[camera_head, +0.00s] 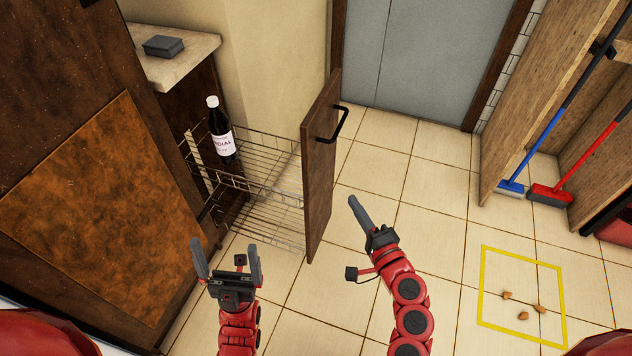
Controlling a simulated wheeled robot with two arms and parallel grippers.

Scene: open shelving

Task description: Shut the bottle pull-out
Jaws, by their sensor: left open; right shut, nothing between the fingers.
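The bottle pull-out stands open, slid out to the right from the brown cabinet. It has a tall wooden front panel (319,165) with a black bar handle (341,125) on its outer face, and a two-level wire basket (265,185) behind it. A dark bottle (220,130) with a white cap and label stands upright in the upper basket. My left gripper (228,258) is open and empty, in front of and below the basket. My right gripper (358,208) is shut and empty, to the right of the panel and below the handle, apart from both.
A counter (180,65) with a dark box (163,46) is behind the pull-out. A blue broom (513,185) and a red broom (552,194) stand in open shelving at right. A yellow floor square (484,290) surrounds several small brown pieces. Tiled floor between is clear.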

